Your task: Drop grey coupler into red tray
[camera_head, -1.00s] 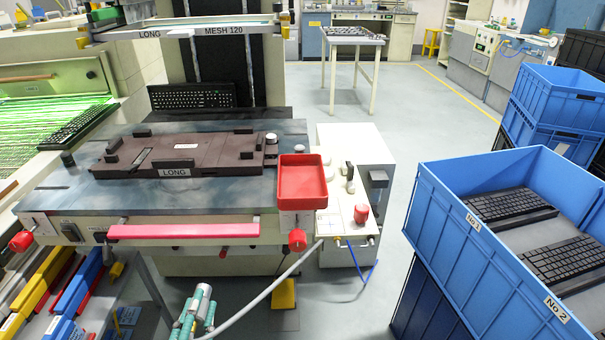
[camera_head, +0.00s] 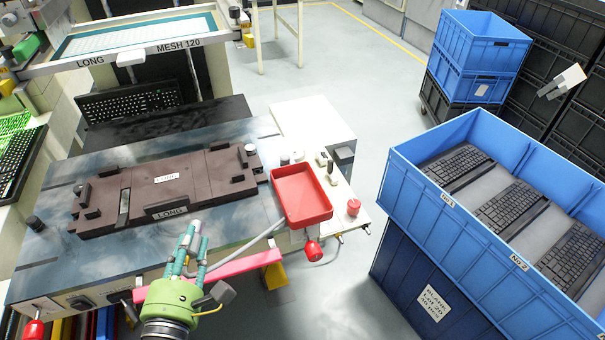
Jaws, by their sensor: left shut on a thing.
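The red tray (camera_head: 327,207) sits at the right front corner of the printing table and looks empty. My left gripper (camera_head: 190,236), green with teal fingers, is in front of the table's front edge, left of the tray and apart from it. Its fingers are shut on a small grey piece at their tips, which I take to be the grey coupler (camera_head: 194,229); it is small and partly hidden by the fingers. My right gripper is not in view.
A brown LONG fixture (camera_head: 140,188) lies on the table, left of the tray. A grey hose (camera_head: 243,246) runs between my gripper and the tray. A red knob (camera_head: 353,206) stands right of the tray. A blue crate (camera_head: 430,205) with keyboards is farther right.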

